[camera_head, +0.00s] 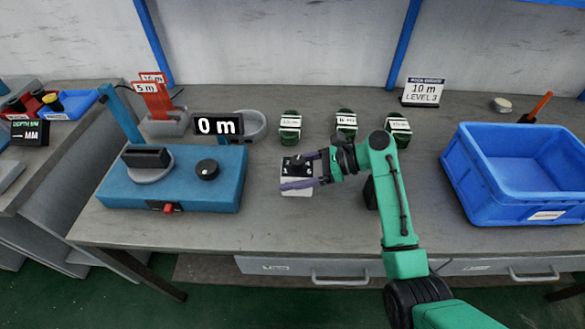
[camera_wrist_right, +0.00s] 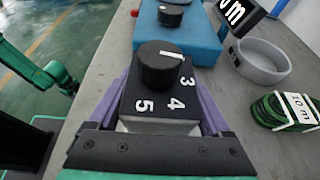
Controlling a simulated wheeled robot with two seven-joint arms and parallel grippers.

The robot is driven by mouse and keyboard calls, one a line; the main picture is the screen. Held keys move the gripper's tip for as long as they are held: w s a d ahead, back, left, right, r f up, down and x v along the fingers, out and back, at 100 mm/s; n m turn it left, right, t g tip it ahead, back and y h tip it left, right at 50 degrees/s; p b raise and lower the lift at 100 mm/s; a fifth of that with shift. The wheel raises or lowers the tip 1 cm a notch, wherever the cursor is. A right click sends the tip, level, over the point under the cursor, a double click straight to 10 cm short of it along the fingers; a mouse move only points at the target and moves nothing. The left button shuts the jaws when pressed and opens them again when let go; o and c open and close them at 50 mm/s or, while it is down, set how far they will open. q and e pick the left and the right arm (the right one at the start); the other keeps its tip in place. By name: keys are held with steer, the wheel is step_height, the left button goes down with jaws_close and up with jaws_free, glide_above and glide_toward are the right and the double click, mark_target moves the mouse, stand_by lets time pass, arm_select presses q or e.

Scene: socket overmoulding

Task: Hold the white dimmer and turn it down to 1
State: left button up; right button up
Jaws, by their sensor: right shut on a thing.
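The white dimmer (camera_head: 297,190) is a small pale box with a black top on the table in front of me. In the right wrist view its top (camera_wrist_right: 160,107) carries a round black knob (camera_wrist_right: 158,68) and white numbers, of which 3, 4 and 5 show. The knob's white line points to the right, on the far side of the 3; the number it marks is hidden. My right gripper (camera_head: 303,171) is shut on the dimmer's sides, one purple finger along each side, and nothing grips the knob. My left gripper is not in view.
A blue station (camera_head: 120,190) with a black knob (camera_head: 207,169) stands left of the dimmer. Behind are a "0 m" display (camera_head: 218,125), a grey dish (camera_head: 262,127) and green cable coils (camera_head: 290,134). A blue crate (camera_head: 500,213) stands at right. The table front is clear.

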steer(key=shift+f+b, duration=0.6)
steer(key=shift+f, duration=1.65)
arm_select(q)
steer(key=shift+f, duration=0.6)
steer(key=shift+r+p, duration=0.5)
steer(key=shift+p, duration=0.05)
arm_select(e)
steer(key=shift+f, duration=0.2)
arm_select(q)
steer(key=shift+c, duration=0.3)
